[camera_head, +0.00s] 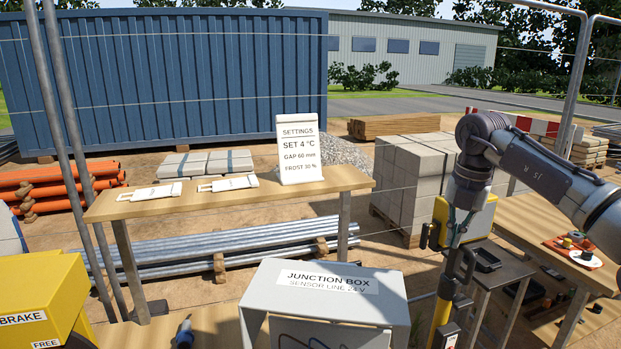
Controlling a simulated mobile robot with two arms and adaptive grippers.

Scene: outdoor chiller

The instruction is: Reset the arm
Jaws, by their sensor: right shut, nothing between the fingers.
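My right arm comes in from the right edge, bends at the top and points down. My right gripper (457,238) hangs below the grey wrist, in front of a yellow and black upright unit (441,312). The gripper is shut with nothing in it. Its fingertips are hard to tell apart from the dark parts of that unit, and I cannot tell whether they touch. My left gripper is not in view.
A junction box (325,280) stands front centre, with a yellow brake unit (38,305) at left. A wooden table (215,197) holds a settings sign (298,150). At right are a small grey table (497,268) and a wooden table (540,225) with a plate.

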